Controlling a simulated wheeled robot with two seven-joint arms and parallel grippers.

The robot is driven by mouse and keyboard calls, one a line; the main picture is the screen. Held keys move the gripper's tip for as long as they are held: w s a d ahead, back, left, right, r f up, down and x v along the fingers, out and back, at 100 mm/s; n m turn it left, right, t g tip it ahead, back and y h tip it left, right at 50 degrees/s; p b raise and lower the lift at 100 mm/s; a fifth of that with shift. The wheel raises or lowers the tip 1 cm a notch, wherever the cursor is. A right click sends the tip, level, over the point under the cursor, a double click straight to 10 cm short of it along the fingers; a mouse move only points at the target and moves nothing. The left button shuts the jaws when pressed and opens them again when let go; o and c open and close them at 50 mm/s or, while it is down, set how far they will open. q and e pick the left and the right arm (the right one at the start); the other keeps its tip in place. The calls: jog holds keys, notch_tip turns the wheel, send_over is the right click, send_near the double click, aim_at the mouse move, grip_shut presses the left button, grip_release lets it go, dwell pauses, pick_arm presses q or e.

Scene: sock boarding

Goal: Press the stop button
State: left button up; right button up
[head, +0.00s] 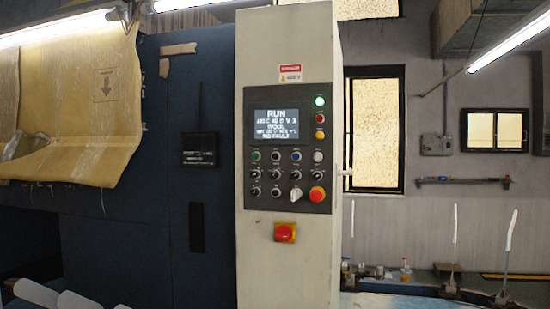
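A tall cream control cabinet (286,262) stands in the middle of the head view with a dark control panel (327,160) on its front. A large red mushroom button (317,194) sits at the panel's lower right. A second red knob on a yellow square plate (285,233) is below the panel. No label that reads stop is legible, so I cannot tell which is the stop button. The screen (280,122) shows "RUN" above smaller, partly legible lines. Neither of my grippers is in view, and nothing covers the panel.
A green lamp (320,101) glows above a red one (319,118) and an amber one. Several small knobs and buttons lie under the screen. A dark blue machine body (130,240) is at left. White rounded shapes (75,300) show at bottom left. A cluttered bench (425,280) is at lower right.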

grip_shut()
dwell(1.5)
